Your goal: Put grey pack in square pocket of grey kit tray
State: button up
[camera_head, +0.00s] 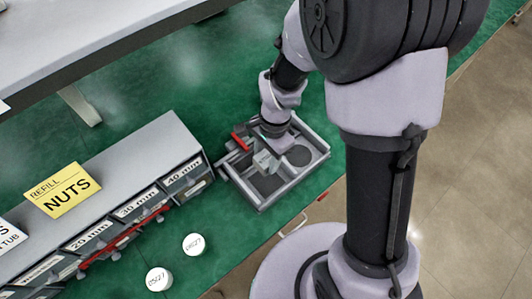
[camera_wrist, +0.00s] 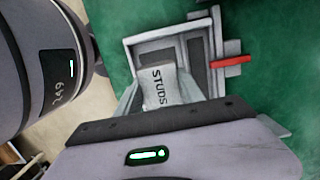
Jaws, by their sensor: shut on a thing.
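The grey pack (camera_wrist: 163,90), lettered "STUDS", is between the two fingers of my gripper (camera_wrist: 172,86) in the wrist view. My gripper (camera_head: 266,160) is shut on it, over the grey kit tray (camera_head: 308,172) in the head view. The tray's rim (camera_wrist: 140,39) shows beyond the pack in the wrist view. The tray has a round pocket (camera_head: 298,156) at its right and a dark, angular pocket (camera_head: 268,184) at its near left. The gripper and pack hide part of the tray. I cannot tell if the pack touches the tray.
A red piece (camera_head: 240,141) is at the tray's far left edge and shows in the wrist view (camera_wrist: 231,60). A grey bin rack (camera_head: 150,145) stands left of the tray. Two white round lids (camera_head: 194,244) lie on the green table. The table's edge is close to the tray's near side.

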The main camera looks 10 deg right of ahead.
aim_at(265, 182)
jog(key=f+b, duration=0.1)
jog(key=f, duration=0.2)
jog(key=f+b, duration=0.2)
jog(key=f, duration=0.1)
jog(key=f+b, duration=0.1)
jog(key=f, duration=0.2)
jog(key=shift+s+f, duration=0.3)
jog(key=shift+f, duration=0.05)
jog(key=shift+b, duration=0.3)
jog(key=shift+f, duration=0.2)
jog(key=o, duration=1.4)
jog(key=shift+r, duration=0.1)
